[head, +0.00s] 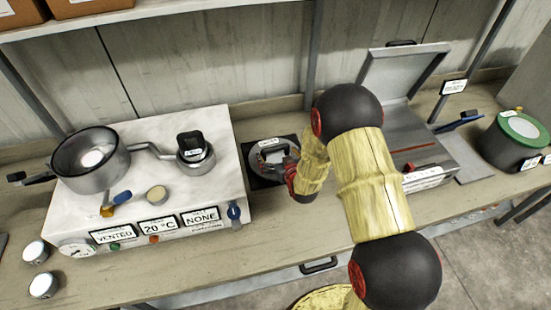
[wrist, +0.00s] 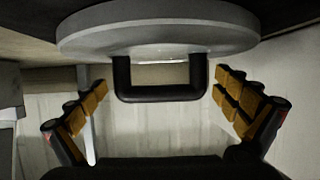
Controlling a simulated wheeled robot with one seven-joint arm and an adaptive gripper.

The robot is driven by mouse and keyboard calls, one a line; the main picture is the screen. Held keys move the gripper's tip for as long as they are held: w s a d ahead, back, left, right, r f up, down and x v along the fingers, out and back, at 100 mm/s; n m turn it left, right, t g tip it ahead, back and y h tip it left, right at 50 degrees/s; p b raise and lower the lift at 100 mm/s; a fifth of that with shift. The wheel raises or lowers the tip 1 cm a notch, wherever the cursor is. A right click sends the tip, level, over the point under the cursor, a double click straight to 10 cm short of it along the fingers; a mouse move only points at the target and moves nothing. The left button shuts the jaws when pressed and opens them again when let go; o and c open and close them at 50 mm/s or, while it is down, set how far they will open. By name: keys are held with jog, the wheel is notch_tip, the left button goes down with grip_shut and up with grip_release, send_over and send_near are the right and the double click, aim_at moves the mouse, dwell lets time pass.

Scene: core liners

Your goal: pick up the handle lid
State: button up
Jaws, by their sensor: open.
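The handle lid (wrist: 160,35) is a round grey disc with a black bar handle (wrist: 160,94). In the wrist view it is at the top, with its handle projecting toward the middle of the picture. In the head view the lid (head: 262,158) lies on a dark square mat (head: 257,181) on the bench, partly hidden by my arm. My gripper (wrist: 165,105) is open, one finger on each side of the handle, with a gap on both sides. In the head view my gripper (head: 290,172) is at the lid's right side, mostly hidden.
A white-topped unit (head: 135,185) with a pot (head: 92,172) and a dark-knobbed cylinder (head: 195,157) stands left of the lid. A grey open-lidded box (head: 425,130) stands to the right, with a green-topped drum (head: 515,140) beyond. A shelf (head: 110,15) runs above.

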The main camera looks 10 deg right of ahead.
jog(key=shift+x, duration=1.05)
jog(key=c, duration=0.3)
jog(key=c, duration=1.4)
jog(key=shift+w+r, duration=0.1)
jog(key=shift+r, duration=0.1)
jog(key=shift+c, duration=0.2)
